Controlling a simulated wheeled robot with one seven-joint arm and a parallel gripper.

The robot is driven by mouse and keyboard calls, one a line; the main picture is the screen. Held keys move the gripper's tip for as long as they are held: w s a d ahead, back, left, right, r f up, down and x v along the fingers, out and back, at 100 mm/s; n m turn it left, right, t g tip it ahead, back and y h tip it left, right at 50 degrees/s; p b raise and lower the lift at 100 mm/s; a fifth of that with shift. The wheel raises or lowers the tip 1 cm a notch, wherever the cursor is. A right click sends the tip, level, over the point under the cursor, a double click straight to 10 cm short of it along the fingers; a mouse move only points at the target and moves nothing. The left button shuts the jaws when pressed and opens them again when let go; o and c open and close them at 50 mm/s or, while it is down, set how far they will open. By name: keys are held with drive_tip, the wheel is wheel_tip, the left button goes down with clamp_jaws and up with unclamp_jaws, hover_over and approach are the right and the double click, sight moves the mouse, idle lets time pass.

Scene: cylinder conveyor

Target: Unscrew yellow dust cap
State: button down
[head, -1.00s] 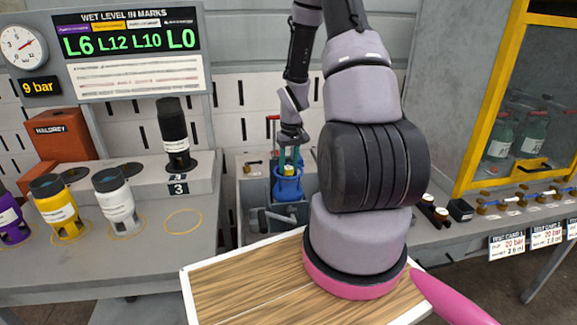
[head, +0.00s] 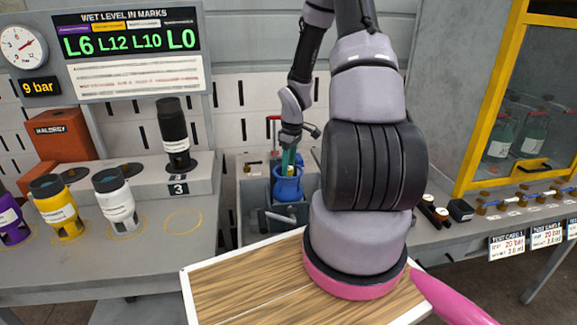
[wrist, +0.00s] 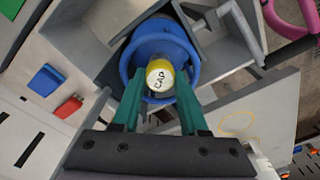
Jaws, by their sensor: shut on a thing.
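The yellow dust cap (wrist: 160,77), with a white top marked CAP, sits between my teal fingertips in the wrist view. My gripper (wrist: 160,84) is shut on it from two sides. The blue cylinder (wrist: 186,48) is directly below, around the cap in this view. In the head view the blue cylinder (head: 287,188) stands upright in a grey fixture, and my gripper (head: 290,160) points down at its top.
The grey fixture (head: 257,192) has walls close around the cylinder. Yellow (head: 61,213), white (head: 121,207) and black (head: 174,134) cylinders stand on the left bench. A wooden-topped surface (head: 240,278) lies in front. A yellow-framed cabinet (head: 486,110) stands at right.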

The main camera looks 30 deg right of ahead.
drive_tip(key=n, duration=0.4)
drive_tip(key=shift+n, duration=1)
drive_tip(key=shift+n, duration=1.2)
drive_tip(key=n, duration=0.3)
drive_tip(key=shift+n, duration=0.3)
